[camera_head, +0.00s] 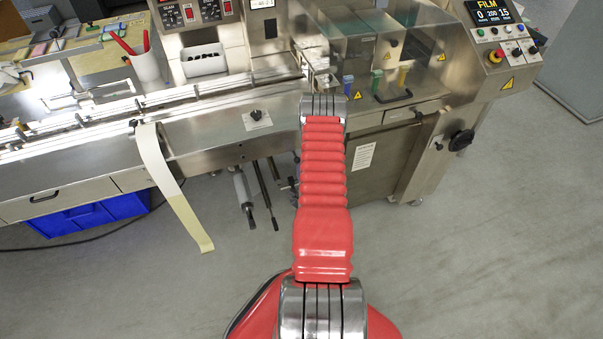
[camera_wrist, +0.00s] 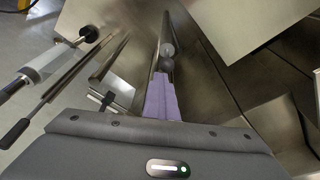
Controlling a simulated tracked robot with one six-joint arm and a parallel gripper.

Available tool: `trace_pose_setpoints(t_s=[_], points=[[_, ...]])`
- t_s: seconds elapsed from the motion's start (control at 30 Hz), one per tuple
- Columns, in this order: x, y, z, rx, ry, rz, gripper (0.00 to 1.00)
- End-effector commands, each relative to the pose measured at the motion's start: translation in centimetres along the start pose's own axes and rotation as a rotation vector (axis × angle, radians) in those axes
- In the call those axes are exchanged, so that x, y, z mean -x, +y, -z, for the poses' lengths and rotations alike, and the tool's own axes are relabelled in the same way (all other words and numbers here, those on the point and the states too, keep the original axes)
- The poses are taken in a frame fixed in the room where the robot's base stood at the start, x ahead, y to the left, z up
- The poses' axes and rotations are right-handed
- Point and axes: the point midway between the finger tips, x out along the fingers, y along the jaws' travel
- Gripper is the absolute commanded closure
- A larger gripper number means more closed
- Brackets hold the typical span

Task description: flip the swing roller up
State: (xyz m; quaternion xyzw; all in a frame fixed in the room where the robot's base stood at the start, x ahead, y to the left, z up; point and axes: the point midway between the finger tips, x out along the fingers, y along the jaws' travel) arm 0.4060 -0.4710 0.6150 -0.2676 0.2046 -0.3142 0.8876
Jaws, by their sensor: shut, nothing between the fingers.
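Under the steel flow wrapper, the head view shows a white roller (camera_head: 243,189) and thin bars with black ends (camera_head: 264,190) pointing down and forward; I cannot tell for sure which is the swing roller. In the wrist view the white roller (camera_wrist: 52,62) and a bar with a black grip (camera_wrist: 14,134) lie at the left. My gripper (camera_wrist: 162,80), with purple fingers, is shut and empty to their right, clearly apart from them. Small round grey parts (camera_wrist: 168,50) show just past the fingertips; contact is unclear. My own arm hides the gripper in the head view.
A long steel infeed (camera_head: 90,118) runs left, with a hanging pale film strip (camera_head: 175,190) and blue crates (camera_head: 95,213) below. Steel panels (camera_wrist: 235,25) stand close right of my gripper. A control panel (camera_head: 495,30) is at far right. The front floor is open.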

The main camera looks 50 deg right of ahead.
Motion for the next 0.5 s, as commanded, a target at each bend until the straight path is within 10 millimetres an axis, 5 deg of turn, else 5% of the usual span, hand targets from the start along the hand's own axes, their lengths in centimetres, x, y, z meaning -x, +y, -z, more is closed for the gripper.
trace_pose_setpoints(t_s=[0.5], points=[[-0.4, -0.92, -0.66, 0.003, -0.016, 0.016, 1.0]])
